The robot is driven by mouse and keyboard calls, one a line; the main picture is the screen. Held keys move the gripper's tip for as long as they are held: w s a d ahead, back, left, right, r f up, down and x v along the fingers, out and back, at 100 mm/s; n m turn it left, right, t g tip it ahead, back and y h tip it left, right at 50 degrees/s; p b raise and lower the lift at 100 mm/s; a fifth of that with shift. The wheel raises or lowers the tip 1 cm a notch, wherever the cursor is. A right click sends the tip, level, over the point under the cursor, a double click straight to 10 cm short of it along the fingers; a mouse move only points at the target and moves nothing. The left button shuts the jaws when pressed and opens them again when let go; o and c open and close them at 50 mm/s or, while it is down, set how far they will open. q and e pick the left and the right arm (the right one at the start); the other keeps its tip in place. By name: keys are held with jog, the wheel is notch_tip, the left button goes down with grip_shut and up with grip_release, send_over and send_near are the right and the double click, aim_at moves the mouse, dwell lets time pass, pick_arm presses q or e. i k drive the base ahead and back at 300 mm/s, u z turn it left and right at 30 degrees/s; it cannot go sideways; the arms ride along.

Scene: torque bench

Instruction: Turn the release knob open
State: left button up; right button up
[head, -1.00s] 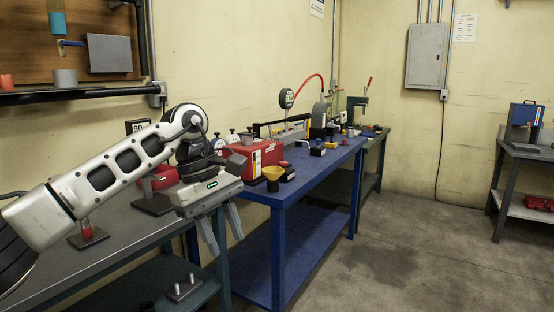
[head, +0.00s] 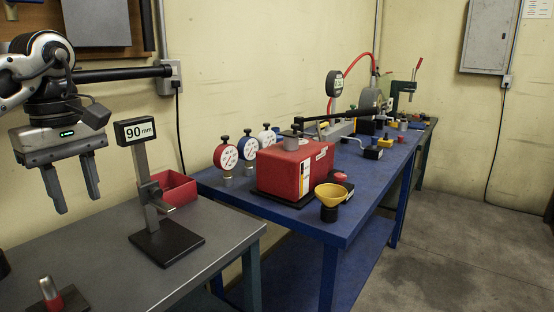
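My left gripper (head: 78,204) hangs at the left of the head view, fingers down, parted and empty. It is in front of the wall, left of the stand with the 90 mm sign, and touches nothing I can see. I cannot tell for sure which part is the release knob. My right gripper is not in view.
The 90 mm stand (head: 167,243) and a red bin (head: 174,188) are on the near grey table (head: 222,235). Several round gauges (head: 226,156) stand behind the red box. A black lever bar (head: 342,114) crosses above the blue bench. The floor at right is clear.

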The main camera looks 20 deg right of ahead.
aim_at(339, 178)
jog(key=z, duration=0.5)
jog(key=i, duration=1.05)
jog(key=z, duration=1.05)
jog(key=i, duration=0.25)
jog(key=z, duration=0.15)
